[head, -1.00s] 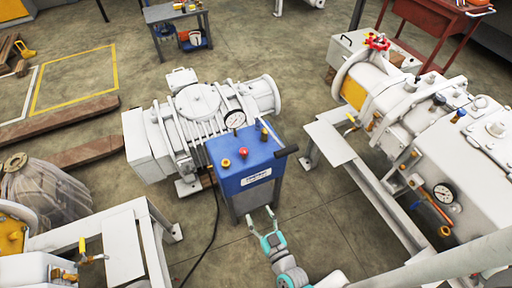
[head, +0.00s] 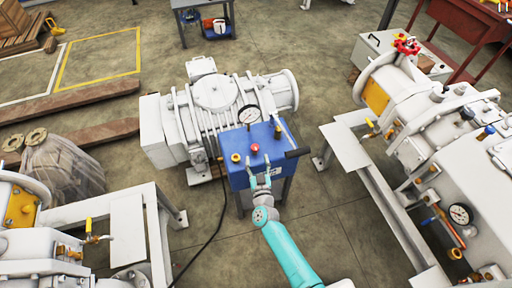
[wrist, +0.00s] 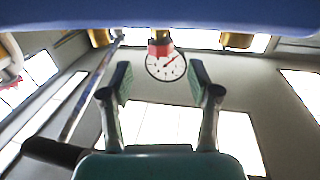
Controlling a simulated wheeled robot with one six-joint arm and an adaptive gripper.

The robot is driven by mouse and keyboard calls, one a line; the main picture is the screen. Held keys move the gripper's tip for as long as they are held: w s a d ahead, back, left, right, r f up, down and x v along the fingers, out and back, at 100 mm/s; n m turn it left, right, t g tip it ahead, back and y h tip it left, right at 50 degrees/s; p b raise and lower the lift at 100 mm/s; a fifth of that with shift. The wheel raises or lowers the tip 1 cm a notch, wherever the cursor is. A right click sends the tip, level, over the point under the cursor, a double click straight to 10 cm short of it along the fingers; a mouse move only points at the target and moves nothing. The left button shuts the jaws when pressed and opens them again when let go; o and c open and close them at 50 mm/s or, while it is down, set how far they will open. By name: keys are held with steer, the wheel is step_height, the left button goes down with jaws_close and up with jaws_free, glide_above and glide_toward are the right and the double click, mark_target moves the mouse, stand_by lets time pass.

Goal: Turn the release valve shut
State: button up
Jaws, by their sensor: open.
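In the wrist view, the red knob (wrist: 160,48) and gauge (wrist: 167,67) show beyond and between my open fingers (wrist: 158,80). The blue panel (wrist: 160,14) spans the top there.
A dark handle (head: 298,152) sticks out right of the panel. A white pump (head: 215,100) stands behind it. A black cable (head: 210,240) lies on the floor.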

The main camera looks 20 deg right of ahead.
mark_target(254, 147)
steer(key=w, duration=0.4)
steer(key=w+d, duration=0.1)
steer(key=w, duration=0.1)
steer(key=shift+w+d, duration=0.1)
steer(key=shift+w, duration=0.2)
jaws_close()
steer(key=shift+r+h, duration=0.1)
steer(key=shift+h, duration=0.2)
steer(key=shift+w+r+m+h, duration=0.1)
steer(key=shift+m+h, duration=0.6)
steer(key=m+g+h, duration=0.1)
steer(key=h, duration=0.1)
steer(key=shift+m+g+h, duration=0.3)
steer(key=shift+m+h, duration=0.1)
steer(key=shift+m+g+h, duration=0.5)
steer(key=shift+m+h, duration=0.3)
steer(key=shift+h, duration=0.1)
